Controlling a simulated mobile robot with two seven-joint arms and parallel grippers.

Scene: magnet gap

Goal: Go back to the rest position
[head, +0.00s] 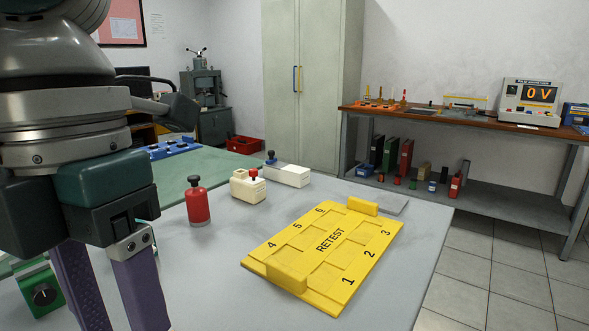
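My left gripper (112,300) hangs large at the left of the head view, pointing down in front of the grey table. Its two purple fingers stand apart with the table showing between them, so it looks open. I see nothing held, but the fingertips are cut off by the bottom edge. My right gripper is not in view. The yellow RETEST tray (318,246), with numbered slots, lies on the grey table (215,270) to the right of my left gripper, apart from it.
A red bottle (198,204), a cream block with a red knob (247,186) and a white block (287,175) stand behind the tray. A workbench (455,119) stands at the back right.

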